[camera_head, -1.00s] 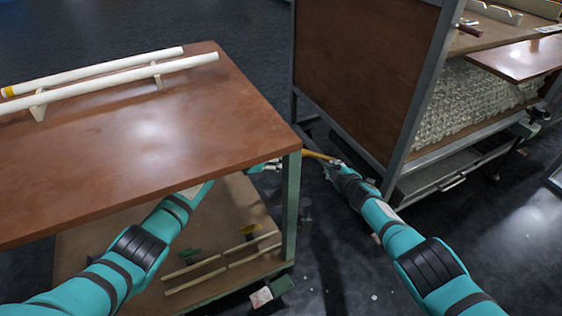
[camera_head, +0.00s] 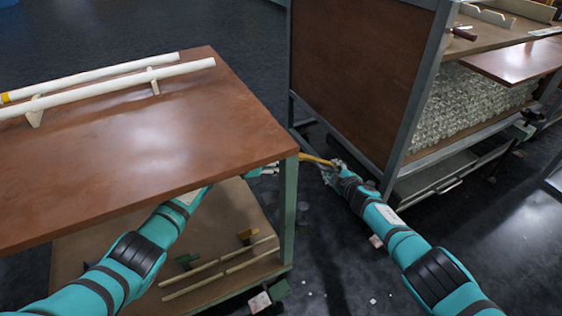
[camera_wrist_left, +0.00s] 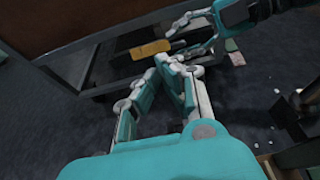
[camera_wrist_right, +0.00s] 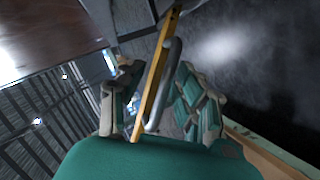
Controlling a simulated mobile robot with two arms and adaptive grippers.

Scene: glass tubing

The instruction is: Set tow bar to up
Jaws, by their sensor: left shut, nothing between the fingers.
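The yellow tow bar (camera_head: 318,160) sticks out low near the corner of the brown-panelled cart (camera_head: 360,75). In the right wrist view the bar (camera_wrist_right: 155,80) runs between the spread fingers of my right gripper (camera_wrist_right: 153,105), with a grey metal loop (camera_wrist_right: 168,75) beside it. I see no clear contact. In the left wrist view the right gripper's open fingers (camera_wrist_left: 183,40) are close to the yellow bar (camera_wrist_left: 150,49). My left gripper (camera_wrist_left: 168,64) is shut and empty, a little apart from the bar; in the head view the table edge mostly hides it.
A brown-topped table (camera_head: 150,135) with white tubes (camera_head: 110,87) on supports stands at left, above my left arm. Its green leg (camera_head: 289,210) is close to both grippers. The cart holds stacked glass tubing (camera_head: 470,100). Dark floor lies open between them.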

